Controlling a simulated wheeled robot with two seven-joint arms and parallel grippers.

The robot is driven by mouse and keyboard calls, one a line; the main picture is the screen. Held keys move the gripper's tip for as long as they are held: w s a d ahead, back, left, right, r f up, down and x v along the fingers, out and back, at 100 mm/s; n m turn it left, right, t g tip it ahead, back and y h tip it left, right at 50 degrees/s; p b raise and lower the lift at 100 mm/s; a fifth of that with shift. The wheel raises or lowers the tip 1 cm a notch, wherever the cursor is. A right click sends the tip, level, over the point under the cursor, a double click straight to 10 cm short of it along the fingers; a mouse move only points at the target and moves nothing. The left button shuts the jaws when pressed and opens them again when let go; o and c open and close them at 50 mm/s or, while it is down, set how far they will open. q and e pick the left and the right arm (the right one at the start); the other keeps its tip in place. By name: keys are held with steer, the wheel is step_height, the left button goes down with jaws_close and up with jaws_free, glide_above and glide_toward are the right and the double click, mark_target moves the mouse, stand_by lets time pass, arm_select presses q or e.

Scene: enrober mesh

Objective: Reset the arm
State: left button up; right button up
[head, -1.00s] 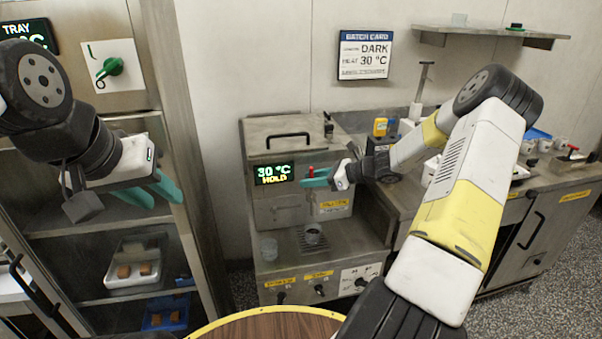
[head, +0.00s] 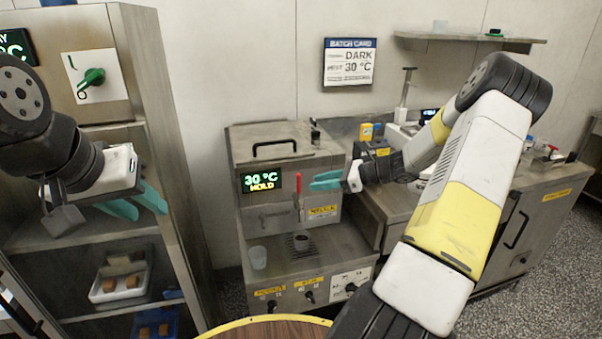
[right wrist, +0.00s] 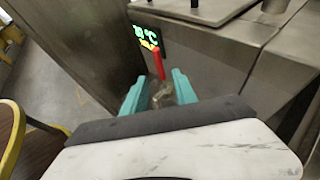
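My right gripper (head: 327,181) has teal fingers and is in front of the grey machine (head: 285,140), just right of its red lever (head: 298,186). In the right wrist view its two fingers (right wrist: 159,90) are spread apart. The red lever (right wrist: 158,62) stands upright beyond the fingers, apart from them, with a grey metal fitting below it. No held object shows between the fingers. My left gripper (head: 138,203) is at the left in front of the rack shelves, with its teal fingers spread and empty.
The display (head: 261,182) reads 30 °C HOLD. The rack (head: 175,180) holds a white tray (head: 97,294) of brown pieces. A counter (head: 545,175) extends right. A round wooden table (head: 270,329) is in front.

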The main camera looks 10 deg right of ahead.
steer(key=s+a+r+n+g+h, duration=0.5)
steer(key=s+a+r+n, duration=0.6)
steer(key=s+n, duration=0.2)
steer(key=s+r+n+t+h, duration=0.2)
steer(key=s+r+n, duration=0.2)
steer(key=s+n, duration=0.2)
steer(key=s+r+n+t+h, duration=0.2)
steer(key=s+r+n, duration=0.2)
steer(key=s, duration=0.6)
steer(key=shift+s+n, duration=0.15)
steer(key=shift+n, duration=0.75)
